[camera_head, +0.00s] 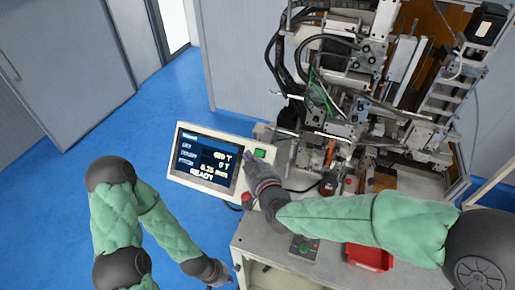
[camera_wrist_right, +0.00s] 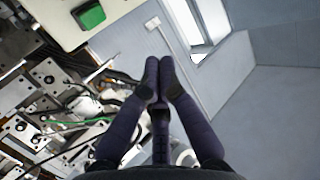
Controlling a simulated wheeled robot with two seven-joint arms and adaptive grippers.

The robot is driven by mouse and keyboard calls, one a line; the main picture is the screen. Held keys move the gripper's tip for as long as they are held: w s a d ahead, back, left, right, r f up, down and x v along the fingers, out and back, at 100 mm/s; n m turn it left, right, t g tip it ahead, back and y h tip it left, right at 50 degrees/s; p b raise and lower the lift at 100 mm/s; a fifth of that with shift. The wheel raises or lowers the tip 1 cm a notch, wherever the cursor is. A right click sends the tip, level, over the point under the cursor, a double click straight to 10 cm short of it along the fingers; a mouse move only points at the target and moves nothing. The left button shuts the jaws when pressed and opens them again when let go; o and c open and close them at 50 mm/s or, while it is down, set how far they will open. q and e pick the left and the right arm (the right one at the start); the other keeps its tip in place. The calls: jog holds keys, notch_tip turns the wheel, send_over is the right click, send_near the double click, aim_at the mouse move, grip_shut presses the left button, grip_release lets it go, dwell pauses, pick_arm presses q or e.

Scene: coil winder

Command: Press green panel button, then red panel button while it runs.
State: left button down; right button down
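The control panel (camera_head: 174,172) is a pale box with a screen that reads READY. Its green button (camera_head: 260,153) is at the upper right of the panel; it also shows in the right wrist view (camera_wrist_right: 88,14), at the top left. My right gripper (camera_head: 251,160) is just below the green button in the head view, apart from it in the wrist view. Its fingertips (camera_wrist_right: 159,64) are together with nothing between them. My left gripper (camera_head: 220,282) is low, left of the bench, too small to read.
The coil winder (camera_head: 350,110) with cables and metal parts fills the upper right. A red bin (camera_head: 369,257) and a small box with a green button (camera_head: 304,247) are on the bench (camera_head: 262,237) below my right arm. Blue floor (camera_head: 100,135) is free at left.

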aim_at(259, 155)
jog(key=shift+w+f, duration=0.1)
jog(key=shift+f, duration=0.05)
jog(key=w+f+b, duration=0.1)
jog(key=w+d+f+b, duration=0.1)
jog(key=w+f+b, duration=0.1)
jog(key=w+d+f+b, duration=0.1)
jog(key=b, duration=0.1)
jog(key=shift+w+f, duration=0.2)
jog(key=shift+f, duration=0.05)
jog(key=shift+w+d+f+b, duration=0.3)
jog(key=shift+w+f+b, duration=0.25)
jog(key=shift+w+b, duration=0.4)
jog(key=shift+s, duration=0.15)
dwell(0.8)
jog(key=shift+w+d+f+b, duration=0.1)
jog(key=shift+w+f+b, duration=0.2)
jog(key=shift+b, duration=0.35)
